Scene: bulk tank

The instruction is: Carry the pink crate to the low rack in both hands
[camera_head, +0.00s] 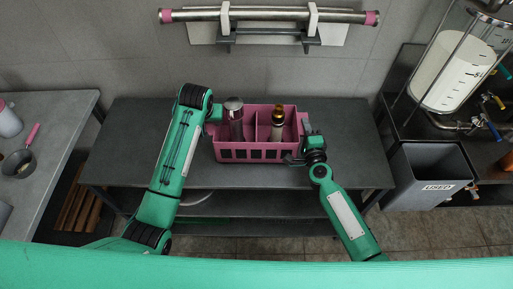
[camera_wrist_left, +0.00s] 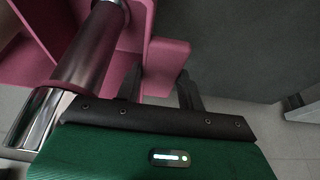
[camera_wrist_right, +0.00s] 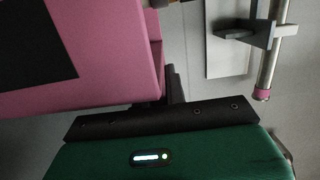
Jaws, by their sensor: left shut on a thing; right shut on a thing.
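The pink crate (camera_head: 257,149) is at the dark grey rack (camera_head: 130,140), over its top shelf; I cannot tell whether it touches the shelf. A steel bottle (camera_head: 233,118) and a dark bottle with a light band (camera_head: 278,124) stand inside it. My left gripper (camera_head: 214,114) is shut on the crate's left end; the crate and steel bottle also show in the left wrist view (camera_wrist_left: 165,62). My right gripper (camera_head: 302,148) is shut on the crate's right end, whose pink wall fills the left of the right wrist view (camera_wrist_right: 125,75). The fingertips are partly hidden.
A grey bin (camera_head: 428,175) marked USED stands right of the rack, below a clear tank (camera_head: 455,70). A grey table (camera_head: 50,135) with a pan (camera_head: 18,163) is at left. A wall pipe (camera_head: 270,15) runs above. The rack top is clear either side of the crate.

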